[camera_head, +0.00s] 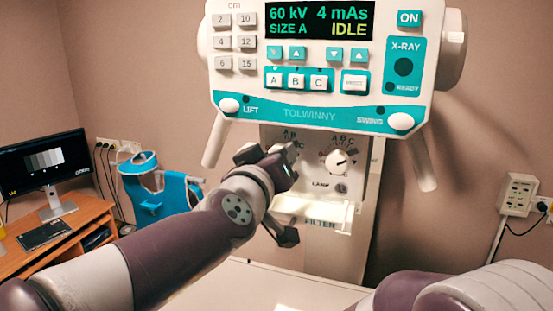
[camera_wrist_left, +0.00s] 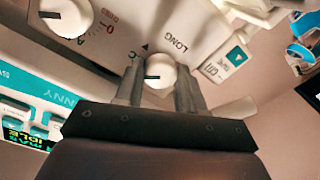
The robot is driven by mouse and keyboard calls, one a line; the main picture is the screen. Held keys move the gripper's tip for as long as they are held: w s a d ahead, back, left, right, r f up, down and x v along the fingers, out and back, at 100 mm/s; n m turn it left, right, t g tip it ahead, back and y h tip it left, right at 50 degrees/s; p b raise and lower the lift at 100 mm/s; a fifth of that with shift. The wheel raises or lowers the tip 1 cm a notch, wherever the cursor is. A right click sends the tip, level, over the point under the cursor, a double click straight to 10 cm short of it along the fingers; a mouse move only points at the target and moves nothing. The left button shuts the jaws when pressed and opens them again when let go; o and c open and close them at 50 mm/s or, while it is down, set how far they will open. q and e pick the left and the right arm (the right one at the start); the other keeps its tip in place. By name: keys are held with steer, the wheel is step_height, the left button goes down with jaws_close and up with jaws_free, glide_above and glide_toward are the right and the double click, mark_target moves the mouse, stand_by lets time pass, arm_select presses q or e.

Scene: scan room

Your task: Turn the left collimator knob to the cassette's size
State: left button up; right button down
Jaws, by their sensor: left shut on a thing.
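The left collimator knob (camera_wrist_left: 160,74) is white and round with a dark pointer line. In the left wrist view it sits between the two fingers of my left gripper (camera_wrist_left: 159,79), which is shut on it. The pointer line points left in that view, with a printed "C" and "LONG" close by. In the head view my left gripper and wrist hide this knob. The right collimator knob (camera_head: 337,162) is clear of the gripper and also shows in the left wrist view (camera_wrist_left: 65,17). The console display (camera_head: 319,21) reads SIZE A and IDLE. No cassette is visible.
White handles (camera_head: 217,139) and (camera_head: 422,165) hang below the console on both sides. A ledge marked FILTER (camera_head: 325,215) lies under the knobs. A desk with a monitor (camera_head: 42,160) stands left, beside a blue stand (camera_head: 146,190). My right arm shows at lower right.

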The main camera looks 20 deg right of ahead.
arm_select(q)
steer(key=n, duration=0.4)
steer(key=shift+n+b, duration=0.6)
steer(key=shift+n, duration=1.8)
steer(key=o, duration=1)
steer(key=shift+o, duration=0.2)
steer(key=shift+a, duration=0.15)
steer(key=shift+s, duration=0.1)
